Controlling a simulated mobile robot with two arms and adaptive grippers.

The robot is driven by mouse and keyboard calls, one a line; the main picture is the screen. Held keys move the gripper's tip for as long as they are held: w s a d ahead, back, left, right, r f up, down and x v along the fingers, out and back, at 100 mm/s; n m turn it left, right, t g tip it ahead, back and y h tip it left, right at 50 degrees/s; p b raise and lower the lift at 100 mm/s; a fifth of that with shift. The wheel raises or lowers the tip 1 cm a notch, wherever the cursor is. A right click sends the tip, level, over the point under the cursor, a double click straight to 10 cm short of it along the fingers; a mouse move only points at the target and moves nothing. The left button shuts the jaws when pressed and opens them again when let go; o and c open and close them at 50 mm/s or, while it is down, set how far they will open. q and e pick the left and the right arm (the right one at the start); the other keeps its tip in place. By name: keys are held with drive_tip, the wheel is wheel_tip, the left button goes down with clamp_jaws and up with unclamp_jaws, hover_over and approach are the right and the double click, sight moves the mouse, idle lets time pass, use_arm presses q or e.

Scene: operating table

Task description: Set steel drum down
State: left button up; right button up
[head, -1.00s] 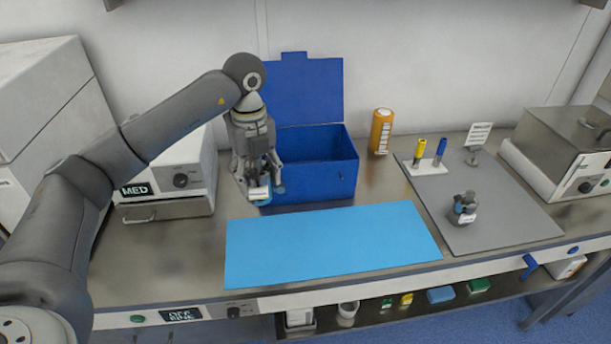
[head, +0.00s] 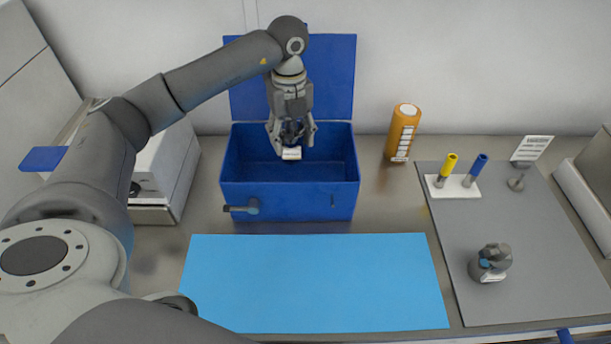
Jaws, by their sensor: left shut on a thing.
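My left gripper (head: 291,147) is shut, pointing down over the open blue box (head: 290,200). Between its fingers is a small dark thing with a white label (head: 291,154), which I take to be the steel drum; the fingers hide most of it. The box's lid (head: 335,75) stands up at the back. The drum appears over the box's opening, within its rim; I cannot tell whether it touches the floor of the box. My right gripper is not in view.
A blue mat (head: 315,285) lies clear in front of the box. An orange bottle (head: 402,132) stands right of it. The grey mat (head: 530,290) holds a white stand (head: 453,188) with yellow and blue pieces, a small sign (head: 532,148) and a dark lumpy object (head: 490,262).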

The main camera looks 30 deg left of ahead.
sight(290, 155)
use_arm(q)
drive_tip(key=shift+s+f, duration=0.5)
drive_tip(key=shift+f, duration=0.4)
wheel_tip(290, 155, down, 3)
drive_tip(key=shift+f+p, duration=0.1)
drive_tip(key=shift+p, duration=0.65)
wheel_tip(290, 155, down, 5)
drive_tip(key=shift+w+f+p, duration=0.1)
drive_tip(key=shift+f+p, duration=0.05)
drive_tip(key=shift+p, duration=0.65)
drive_tip(key=shift+f, duration=0.35)
drive_tip(key=shift+w+f, duration=0.1)
drive_tip(key=shift+f, duration=0.15)
drive_tip(key=o, duration=1.2)
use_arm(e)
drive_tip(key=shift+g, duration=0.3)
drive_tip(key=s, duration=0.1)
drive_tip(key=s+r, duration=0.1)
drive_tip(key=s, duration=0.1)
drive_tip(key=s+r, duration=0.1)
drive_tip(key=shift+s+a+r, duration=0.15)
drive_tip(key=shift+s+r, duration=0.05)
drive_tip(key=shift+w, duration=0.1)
